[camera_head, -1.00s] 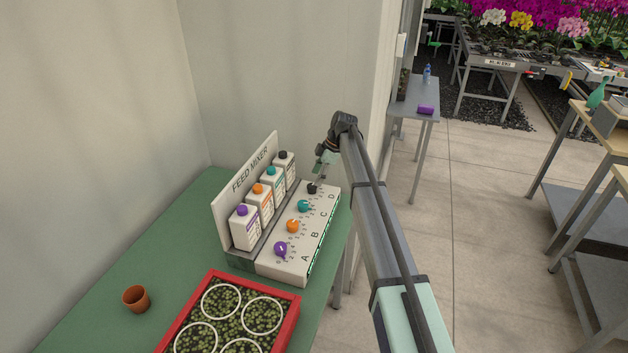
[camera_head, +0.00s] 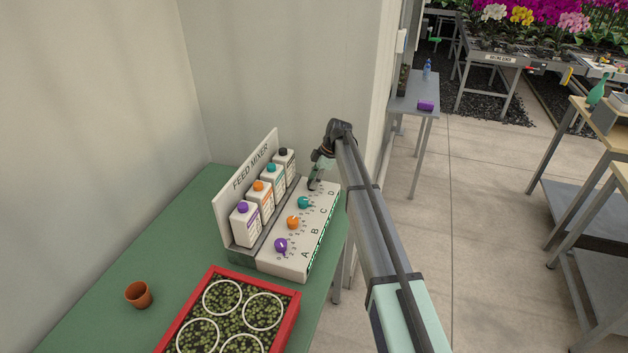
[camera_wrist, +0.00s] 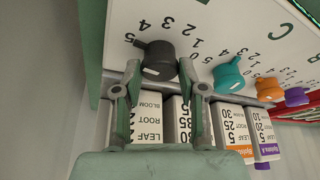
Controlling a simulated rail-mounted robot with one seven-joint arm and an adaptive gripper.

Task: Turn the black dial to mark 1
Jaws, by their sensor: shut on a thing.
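The black dial (camera_wrist: 160,62) is on the white sloping panel of the feed mixer (camera_head: 290,262), in row D at the far end. In the wrist view its short nose points up and left, towards the printed numbers. In the head view my gripper (camera_head: 314,186) is down at the panel's far end and hides the dial.
Teal (camera_head: 303,202), orange (camera_head: 293,222) and purple (camera_head: 280,245) dials line the panel nearer me. Several bottles stand behind them against the sign board (camera_head: 228,205). A red tray (camera_head: 285,325) and a terracotta pot (camera_head: 138,295) are on the green table (camera_head: 90,310).

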